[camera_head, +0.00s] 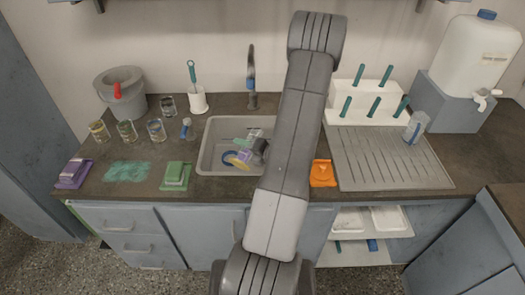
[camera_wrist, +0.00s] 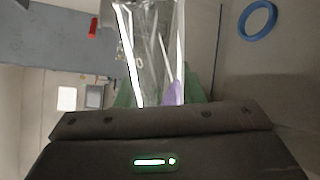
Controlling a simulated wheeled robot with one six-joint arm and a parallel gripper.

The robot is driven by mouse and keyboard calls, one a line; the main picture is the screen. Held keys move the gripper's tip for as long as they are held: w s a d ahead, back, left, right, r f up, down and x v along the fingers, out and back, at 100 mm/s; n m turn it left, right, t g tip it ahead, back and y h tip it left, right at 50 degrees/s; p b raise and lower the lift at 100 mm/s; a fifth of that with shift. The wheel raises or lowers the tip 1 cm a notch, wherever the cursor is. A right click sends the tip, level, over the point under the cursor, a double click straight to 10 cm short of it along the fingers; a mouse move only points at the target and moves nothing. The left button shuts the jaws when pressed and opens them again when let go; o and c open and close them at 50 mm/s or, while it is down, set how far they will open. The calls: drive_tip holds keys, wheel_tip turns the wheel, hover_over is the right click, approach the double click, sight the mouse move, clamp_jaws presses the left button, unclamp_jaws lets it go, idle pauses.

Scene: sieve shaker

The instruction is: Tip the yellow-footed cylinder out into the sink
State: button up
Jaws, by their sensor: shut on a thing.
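My gripper (camera_head: 259,148) is over the sink (camera_head: 208,152), partly hidden by my arm. In the wrist view my gripper (camera_wrist: 150,103) is shut on a clear glass cylinder (camera_wrist: 150,45), which extends beyond the jaws. The cylinder also shows in the head view (camera_head: 254,134), above the sink. Its foot is not clearly visible, and I cannot tell its tilt or whether liquid is in it. A small yellow patch (camera_head: 244,155) shows just below my gripper; I cannot tell whether it is the foot. A blue ring (camera_wrist: 258,20) lies in the sink, with purple and green pieces nearby.
A tap (camera_head: 252,85) stands behind the sink. Several glass jars (camera_head: 127,130) and a grey bucket (camera_head: 121,95) stand at left. A green sponge block (camera_head: 176,174) lies left of the sink, an orange item (camera_head: 322,173) right.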

sight(246, 150)
drive_tip(key=shift+m+p, duration=0.3)
drive_tip(key=shift+p, duration=0.15)
drive_tip(key=shift+w+d+f+m+g+p, duration=0.4)
drive_tip(key=shift+m+p, duration=0.3)
drive_tip(key=shift+p, duration=0.5)
drive_tip(key=shift+a+f, duration=0.1)
drive_tip(key=shift+w+f+m+g+y+p, duration=0.1)
drive_tip(key=shift+f+m+g+y+p, duration=0.25)
drive_tip(key=shift+f+m, duration=0.3)
idle(0.5)
drive_tip(key=shift+f+m, duration=0.15)
drive_tip(key=shift+m, duration=0.1)
idle(0.4)
drive_tip(key=n+b, duration=0.1)
drive_tip(key=r+n+b, duration=0.1)
drive_tip(key=s+r+n+t+b, duration=0.1)
drive_tip(key=shift+a+r, duration=0.1)
drive_tip(key=shift+a, duration=0.2)
